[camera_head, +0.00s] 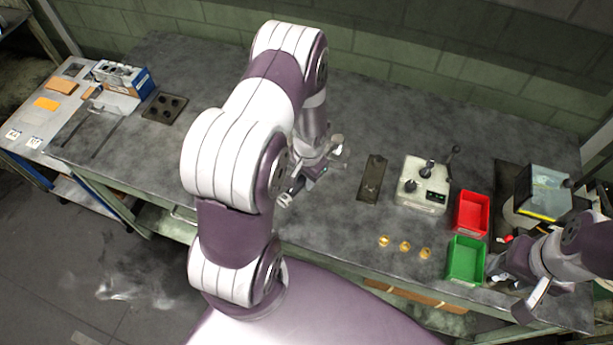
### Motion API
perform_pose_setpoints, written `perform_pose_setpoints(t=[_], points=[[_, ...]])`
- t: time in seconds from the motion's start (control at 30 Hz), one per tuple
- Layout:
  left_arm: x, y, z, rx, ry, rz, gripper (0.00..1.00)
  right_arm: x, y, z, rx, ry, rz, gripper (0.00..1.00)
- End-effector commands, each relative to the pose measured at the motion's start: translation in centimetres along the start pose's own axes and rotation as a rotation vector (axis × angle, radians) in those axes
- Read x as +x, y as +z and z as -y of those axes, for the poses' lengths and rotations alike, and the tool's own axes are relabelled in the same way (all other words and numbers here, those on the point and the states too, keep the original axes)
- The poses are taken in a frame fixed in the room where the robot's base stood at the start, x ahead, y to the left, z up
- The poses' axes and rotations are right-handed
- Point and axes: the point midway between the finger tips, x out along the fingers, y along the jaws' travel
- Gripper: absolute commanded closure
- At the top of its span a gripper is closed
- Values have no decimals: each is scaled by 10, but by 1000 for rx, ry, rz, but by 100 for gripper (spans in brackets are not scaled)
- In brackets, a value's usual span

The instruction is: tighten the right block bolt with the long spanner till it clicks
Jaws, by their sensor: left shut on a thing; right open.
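My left gripper (312,172) is over the middle of the bench, partly hidden by its own arm. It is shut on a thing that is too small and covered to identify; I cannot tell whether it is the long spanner. A cream box (423,186) with dark knobs, a lever and a small green display stands right of it. A dark narrow plate (372,178) lies between them. I cannot make out the right block bolt. My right gripper (516,284) is open at the bench's front right, beside the green bin (466,260).
A red bin (471,212) stands behind the green one. Several brass-coloured pieces (405,246) lie near the front edge. A machine with a clear cover (543,192) stands at the right. A dark holed tray (164,107) and a blue-white box (124,78) are at the left.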

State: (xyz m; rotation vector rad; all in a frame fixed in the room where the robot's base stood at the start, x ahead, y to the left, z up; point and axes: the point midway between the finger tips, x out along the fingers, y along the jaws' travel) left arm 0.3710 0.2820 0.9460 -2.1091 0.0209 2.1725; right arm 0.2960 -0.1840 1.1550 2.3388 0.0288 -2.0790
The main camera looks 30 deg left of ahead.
Motion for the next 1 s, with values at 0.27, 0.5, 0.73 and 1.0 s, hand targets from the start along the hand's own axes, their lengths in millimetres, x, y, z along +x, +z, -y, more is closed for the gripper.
perform_pose_setpoints(t=[0.27, 0.5, 0.73, 1.0], points=[[-1, -2, 6, 39, -4, -7, 100, -2, 0, 0, 0, 0, 0, 49], [-1, -2, 6, 40, -5, -8, 100, -2, 0, 0, 0, 0, 0, 49], [-2, -2, 12, 75, -6, -10, 100, -6, -1, 0, 0, 0, 0, 49], [-1, -3, 16, 96, -7, -13, 100, -6, -1, 0, 0, 0, 0, 49]])
